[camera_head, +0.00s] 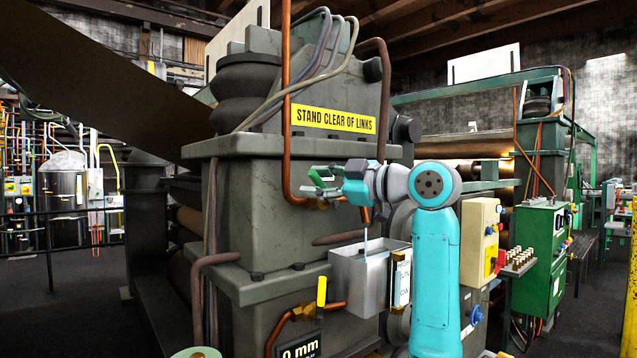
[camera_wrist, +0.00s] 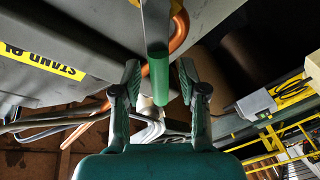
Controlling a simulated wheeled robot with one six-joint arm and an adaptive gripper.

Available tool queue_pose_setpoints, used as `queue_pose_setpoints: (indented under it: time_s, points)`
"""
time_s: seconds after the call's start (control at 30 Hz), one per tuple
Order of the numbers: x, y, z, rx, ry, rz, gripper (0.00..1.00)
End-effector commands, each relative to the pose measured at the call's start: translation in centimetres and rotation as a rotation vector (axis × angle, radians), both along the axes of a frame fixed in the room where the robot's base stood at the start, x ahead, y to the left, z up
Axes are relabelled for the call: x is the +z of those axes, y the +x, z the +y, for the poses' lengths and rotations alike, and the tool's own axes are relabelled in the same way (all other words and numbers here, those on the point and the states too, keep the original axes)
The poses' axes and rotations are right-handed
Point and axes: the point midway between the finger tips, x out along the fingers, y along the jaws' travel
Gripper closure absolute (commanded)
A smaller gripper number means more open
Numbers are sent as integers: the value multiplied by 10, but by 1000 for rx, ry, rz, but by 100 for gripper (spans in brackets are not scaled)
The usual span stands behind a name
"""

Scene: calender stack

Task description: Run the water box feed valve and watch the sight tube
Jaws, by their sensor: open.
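My gripper (camera_head: 322,181) is open in front of the machine, beside the copper pipe. A green valve handle (camera_head: 315,177) shows at its fingers. In the wrist view the green handle (camera_wrist: 158,74) lies between the spread fingers of my gripper (camera_wrist: 161,72), with a gap visible on the left. The grey metal water box (camera_head: 352,280) hangs on the machine below my arm. A narrow upright gauge panel (camera_head: 401,278), possibly with the sight tube, is at its right. A display (camera_head: 300,348) reads 0 mm.
A yellow lever (camera_head: 321,291) stands on a lower copper pipe. A yellow sign (camera_head: 333,119) reads STAND CLEAR OF LINKS. A copper pipe (camera_head: 286,120) runs down the machine near my gripper. A cream switch box (camera_head: 480,235) and a green cabinet (camera_head: 540,250) stand at the right.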

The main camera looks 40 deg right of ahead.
Motion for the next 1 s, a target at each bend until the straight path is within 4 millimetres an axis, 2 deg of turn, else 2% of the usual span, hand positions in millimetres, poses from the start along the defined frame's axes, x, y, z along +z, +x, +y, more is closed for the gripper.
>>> queue_pose_setpoints:
  time_s: [0.17,0.33,0.37,0.77,1.0]
  points:
    - [0,0,0,0,0,0,58]
    - [0,0,0,0,0,0,98]
    - [0,0,0,0,0,0,100]
    - [1,0,-1,-1,21,0,100]
    - [6,0,-7,-1,130,4,100]
